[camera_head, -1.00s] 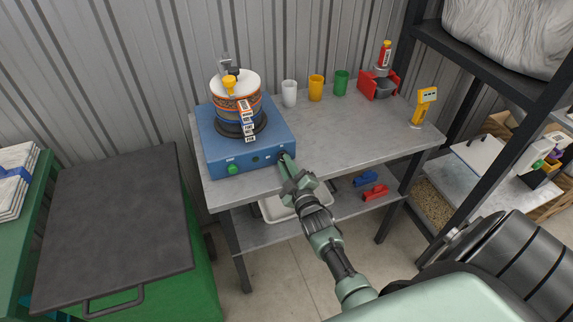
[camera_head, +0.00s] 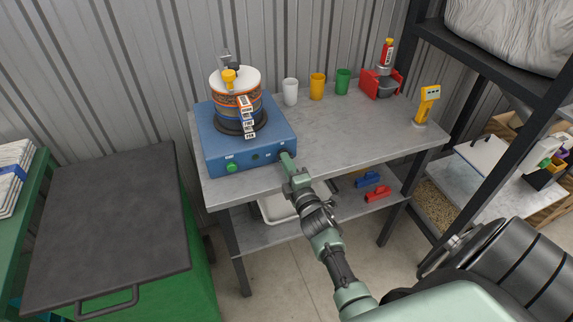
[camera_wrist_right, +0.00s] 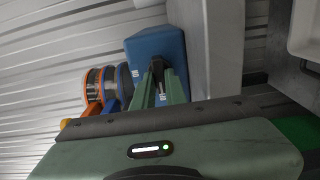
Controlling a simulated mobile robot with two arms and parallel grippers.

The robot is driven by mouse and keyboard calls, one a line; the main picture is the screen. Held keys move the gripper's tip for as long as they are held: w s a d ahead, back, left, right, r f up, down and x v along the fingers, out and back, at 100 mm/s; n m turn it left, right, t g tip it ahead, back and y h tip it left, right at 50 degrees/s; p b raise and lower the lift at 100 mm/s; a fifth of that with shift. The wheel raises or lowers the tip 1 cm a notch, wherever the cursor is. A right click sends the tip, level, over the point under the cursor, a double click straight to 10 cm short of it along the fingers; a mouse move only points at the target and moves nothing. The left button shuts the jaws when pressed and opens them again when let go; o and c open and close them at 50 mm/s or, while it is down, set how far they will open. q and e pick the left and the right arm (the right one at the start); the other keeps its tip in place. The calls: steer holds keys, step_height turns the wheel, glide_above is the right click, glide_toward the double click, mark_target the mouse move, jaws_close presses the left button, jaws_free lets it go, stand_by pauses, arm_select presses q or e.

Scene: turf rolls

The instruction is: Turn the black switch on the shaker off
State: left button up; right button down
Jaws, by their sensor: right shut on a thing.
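The shaker is a blue box (camera_head: 212,138) on the grey table, with a sieve stack (camera_head: 236,98) on top. Its front panel has a green button (camera_head: 232,168) at the left and small dark fittings further right. My right gripper (camera_head: 285,156) is at the right end of this panel and covers the switch there in the head view. In the right wrist view the blue box (camera_wrist_right: 150,50) lies ahead, and my right gripper (camera_wrist_right: 158,82) is shut on the black switch (camera_wrist_right: 157,68), held between the green fingers. The switch's exact setting cannot be read. My left gripper is not in view.
White (camera_head: 290,92), orange (camera_head: 316,87) and green (camera_head: 342,81) cups stand behind on the table (camera_head: 340,135). A red device (camera_head: 381,82) and a yellow device (camera_head: 427,104) are at the right. The table's middle is clear.

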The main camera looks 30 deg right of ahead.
steer(key=shift+f, duration=0.1)
stand_by(0.3)
steer(key=c, duration=1.4)
jaws_free()
steer(key=shift+c, duration=0.2)
steer(key=b+v, duration=0.1)
steer(key=v, duration=0.6)
steer(key=shift+s, duration=0.4)
steer(key=shift+a, duration=0.1)
